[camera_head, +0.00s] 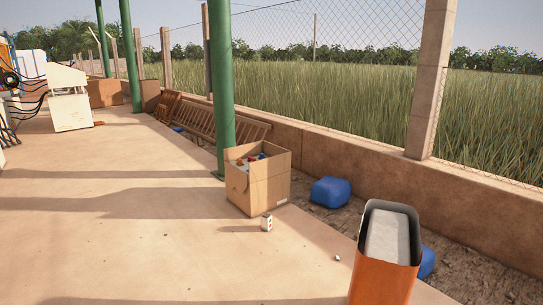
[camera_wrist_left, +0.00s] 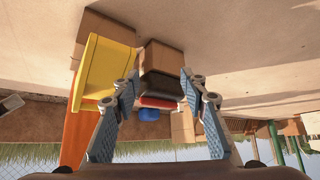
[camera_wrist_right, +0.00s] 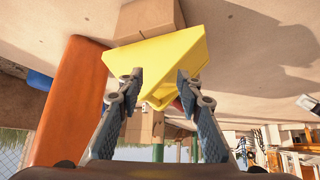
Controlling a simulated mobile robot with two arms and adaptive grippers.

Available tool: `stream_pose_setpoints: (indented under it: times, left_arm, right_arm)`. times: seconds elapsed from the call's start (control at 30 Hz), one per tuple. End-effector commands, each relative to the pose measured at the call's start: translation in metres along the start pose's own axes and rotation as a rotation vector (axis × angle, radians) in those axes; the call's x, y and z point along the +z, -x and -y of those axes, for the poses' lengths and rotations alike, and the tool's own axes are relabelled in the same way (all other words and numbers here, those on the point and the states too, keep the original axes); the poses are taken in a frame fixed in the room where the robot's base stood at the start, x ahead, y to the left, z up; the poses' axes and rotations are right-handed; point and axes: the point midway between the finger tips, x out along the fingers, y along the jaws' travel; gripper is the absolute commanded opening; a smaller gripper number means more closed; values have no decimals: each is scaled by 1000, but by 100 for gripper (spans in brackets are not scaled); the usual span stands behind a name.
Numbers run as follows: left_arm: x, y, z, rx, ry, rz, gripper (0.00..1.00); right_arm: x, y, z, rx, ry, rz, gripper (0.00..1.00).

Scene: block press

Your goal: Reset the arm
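Neither gripper shows in the head view. In the left wrist view my left gripper (camera_wrist_left: 160,82) has its fingertips wide apart. A brown block shape (camera_wrist_left: 163,58), a dark piece and a red piece (camera_wrist_left: 158,102) show beyond the gap, with no clear contact. In the right wrist view my right gripper (camera_wrist_right: 160,82) is also open, its fingertips apart. A yellow angular part (camera_wrist_right: 165,58) lies behind its tips, and nothing is clearly held. The yellow part also shows in the left wrist view (camera_wrist_left: 96,72). Both wrist pictures are upside down.
An orange shape with a dark rim (camera_head: 385,270) stands at the right front. A cardboard box (camera_head: 262,184) holds small coloured items; a small white block (camera_head: 267,222) lies before it. A blue container (camera_head: 331,192), green post (camera_head: 221,90) and low wall (camera_head: 470,210) stand right.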

Motion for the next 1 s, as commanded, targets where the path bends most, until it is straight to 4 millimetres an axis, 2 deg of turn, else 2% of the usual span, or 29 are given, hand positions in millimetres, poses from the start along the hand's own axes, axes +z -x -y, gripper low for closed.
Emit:
stream_pose_setpoints:
  times: [0.03,0.17,0.2,0.3,0.4,0.5,0.57,1.0]
  left_arm:
    - [23,14,1,-1,0,72,40]
    - [101,35,2,-3,1,241,40]
    - [124,46,3,-3,2,294,40]
    - [179,76,4,-4,2,414,40]
    - [223,107,4,-5,3,514,40]
    - [253,132,5,-6,4,583,40]
    - [265,142,5,-6,4,611,40]
    - [265,142,5,-6,4,611,40]
  right_arm:
    - [23,14,-1,1,0,72,33]
    - [101,35,-2,3,-1,241,33]
    - [124,45,-3,3,-2,293,33]
    - [179,76,-4,4,-2,414,33]
    - [223,107,-4,5,-3,513,33]
    - [253,132,-5,6,-4,583,33]
    - [265,142,-5,6,-4,611,33]
    - [265,142,-5,6,-4,611,33]
